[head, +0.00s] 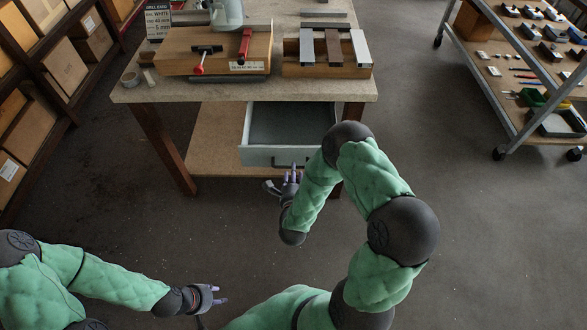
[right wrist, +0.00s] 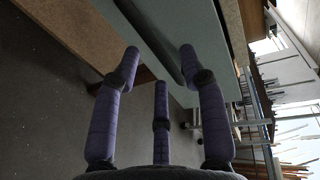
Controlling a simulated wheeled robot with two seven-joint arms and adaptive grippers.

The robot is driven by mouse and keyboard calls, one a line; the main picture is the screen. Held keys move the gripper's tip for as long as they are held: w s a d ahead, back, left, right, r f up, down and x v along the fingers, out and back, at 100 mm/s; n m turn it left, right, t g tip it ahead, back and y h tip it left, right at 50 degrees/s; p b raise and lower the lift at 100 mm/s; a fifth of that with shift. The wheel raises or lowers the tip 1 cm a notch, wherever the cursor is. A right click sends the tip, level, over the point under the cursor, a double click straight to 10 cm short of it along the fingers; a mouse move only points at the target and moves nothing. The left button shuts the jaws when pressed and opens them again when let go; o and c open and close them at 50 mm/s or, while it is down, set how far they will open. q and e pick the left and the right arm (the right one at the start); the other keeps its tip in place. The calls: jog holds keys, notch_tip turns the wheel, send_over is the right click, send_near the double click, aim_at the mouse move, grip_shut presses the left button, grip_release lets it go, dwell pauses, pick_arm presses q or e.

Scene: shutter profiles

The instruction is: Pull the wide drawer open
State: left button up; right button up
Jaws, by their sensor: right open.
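The wide drawer (head: 262,156) sits under the workbench top and stands out from it, with its grey inside showing in the head view. Its pale front also shows in the right wrist view (right wrist: 207,60). A dark bar handle (right wrist: 150,42) runs along that front. My right gripper (head: 291,176) is open just in front of the drawer front. In the right wrist view its purple fingers (right wrist: 160,62) are spread on either side of the handle's end, and I cannot tell if they touch it. My left gripper (head: 220,296) is low at the left, away from the bench; its opening is unclear.
The workbench (head: 125,95) carries wooden blocks with clamps (head: 215,60) and a block with metal profiles (head: 327,70). A lower wooden shelf (head: 215,150) is beside the drawer. Box shelves (head: 60,70) stand left, a wheeled cart (head: 490,85) right. The floor in front is clear.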

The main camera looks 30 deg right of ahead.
jog(key=v, duration=0.8)
jog(key=shift+s+a, duration=0.2)
jog(key=shift+s, duration=0.05)
jog(key=a+f+n+g+y, duration=0.6)
jog(key=a+f+n+y, duration=0.25)
jog(key=f+n, duration=0.25)
jog(key=s+a+f+n+g+y, duration=0.3)
jog(key=s+a+f+n+g, duration=0.2)
jog(key=s+n, duration=0.6)
jog(key=a+g, duration=0.2)
jog(key=shift+s+a, duration=0.35)
